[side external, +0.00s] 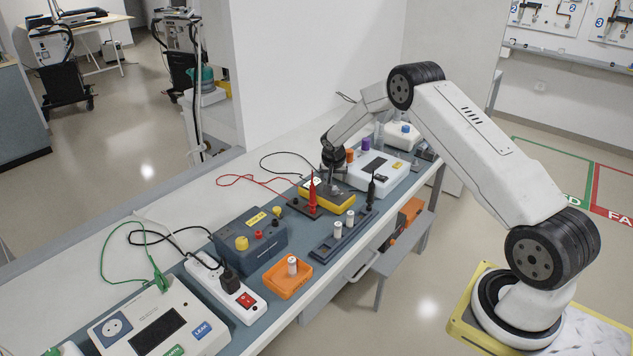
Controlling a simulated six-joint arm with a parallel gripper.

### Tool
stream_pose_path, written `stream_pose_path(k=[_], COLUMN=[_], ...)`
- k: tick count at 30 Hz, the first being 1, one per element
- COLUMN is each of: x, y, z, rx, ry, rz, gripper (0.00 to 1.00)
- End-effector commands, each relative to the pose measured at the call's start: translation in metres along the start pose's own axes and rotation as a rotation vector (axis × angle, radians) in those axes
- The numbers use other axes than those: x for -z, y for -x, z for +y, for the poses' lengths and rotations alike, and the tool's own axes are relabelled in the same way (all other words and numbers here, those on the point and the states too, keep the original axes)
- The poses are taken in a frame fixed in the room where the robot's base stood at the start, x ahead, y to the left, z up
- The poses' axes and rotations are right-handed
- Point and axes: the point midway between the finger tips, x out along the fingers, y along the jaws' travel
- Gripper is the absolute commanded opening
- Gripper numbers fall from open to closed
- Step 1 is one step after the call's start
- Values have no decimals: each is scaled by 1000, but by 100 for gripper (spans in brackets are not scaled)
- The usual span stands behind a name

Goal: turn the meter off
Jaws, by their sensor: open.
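The meter looks to be the yellow, dark-edged handheld unit (325,201) lying on the bench mat in the middle of the row. My gripper (333,182) points down right over its far part, with the jaws open. The gripper covers part of the meter's face, so its dial and display cannot be read. I cannot tell whether the fingertips touch the meter or hang just above it.
A red probe (312,192) stands upright just left of the meter, and a black probe (371,190) stands to its right. A white device (378,172) is behind. A grey-blue box (249,240), orange tray (287,279) and power strip (226,287) stand nearer.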

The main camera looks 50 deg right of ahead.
Motion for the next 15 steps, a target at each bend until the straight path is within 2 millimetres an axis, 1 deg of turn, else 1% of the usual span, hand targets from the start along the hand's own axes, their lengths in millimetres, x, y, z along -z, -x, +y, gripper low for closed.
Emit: stream_pose_path(k=[1, 9, 15], x=[-1, 0, 0], y=[-6, -34, -50], z=[0, 1, 1], rx=[-1, 0, 1], ry=[0, -1, 0], rz=[-1, -1, 0], gripper=[81, 81, 81])
